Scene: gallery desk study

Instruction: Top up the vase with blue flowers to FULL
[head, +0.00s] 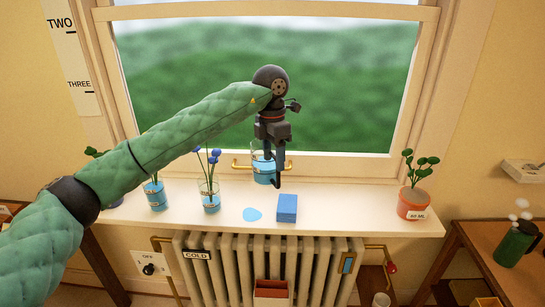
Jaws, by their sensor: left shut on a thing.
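The vase with blue flowers (209,199) stands upright on the windowsill, left of centre. It is clear glass with blue water in its lower part and marked bands. My left gripper (277,180) hangs down over the sill, to the right of that vase and apart from it. It is shut on a clear glass vessel (264,170) with blue water in it. The fingers partly cover this vessel, and I cannot tell whether its base touches the sill. My right gripper is not in view.
Another glass vase with blue water (156,196) stands left of the flowers. A blue puddle (252,214) and a blue block (287,208) lie on the sill (345,202). A potted plant (413,203) is at right. A green can (513,245) stands on the right table.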

